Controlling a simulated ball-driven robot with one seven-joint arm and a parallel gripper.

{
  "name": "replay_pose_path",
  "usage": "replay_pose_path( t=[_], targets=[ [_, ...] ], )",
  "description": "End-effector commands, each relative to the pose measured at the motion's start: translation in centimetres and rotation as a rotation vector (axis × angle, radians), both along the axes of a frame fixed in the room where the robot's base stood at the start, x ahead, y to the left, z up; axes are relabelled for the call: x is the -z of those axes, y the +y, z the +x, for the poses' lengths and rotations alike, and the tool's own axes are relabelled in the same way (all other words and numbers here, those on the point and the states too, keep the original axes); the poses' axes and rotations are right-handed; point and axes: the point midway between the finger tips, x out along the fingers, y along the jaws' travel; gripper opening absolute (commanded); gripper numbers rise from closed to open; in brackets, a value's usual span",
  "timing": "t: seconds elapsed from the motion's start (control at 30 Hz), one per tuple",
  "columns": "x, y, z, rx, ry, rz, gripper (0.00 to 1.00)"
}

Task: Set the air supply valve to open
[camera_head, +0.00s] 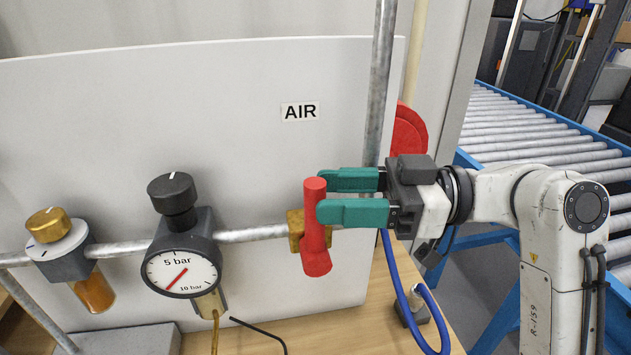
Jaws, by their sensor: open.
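The air supply valve has a red lever handle (316,240) on a brass body (295,229), set in a grey pipe below the AIR label (300,112). The handle stands close to upright, slightly tilted, and crosses the line of the pipe. My gripper (335,197) comes in from the right with two green fingers. The fingers are apart, and the lower one overlaps the right side of the handle in this view. I cannot tell whether it touches. The near finger hides part of the brass body and pipe.
A pressure gauge (182,271) with a black knob and a regulator with a brass knob (48,226) sit on the pipe at left. A vertical pipe (380,80) stands behind my fingers. A blue hose (398,285) hangs below my gripper. A roller conveyor (540,130) is at right.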

Motion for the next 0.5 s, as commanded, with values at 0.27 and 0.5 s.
replay_pose_path(
  t=[0.27,0.5],
  targets=[
    [0.0,2.8,-0.2,0.0,0.0,0.0,0.5],
    [0.1,3.1,-0.3,0.001,-0.001,0.0,0.5]
  ],
)
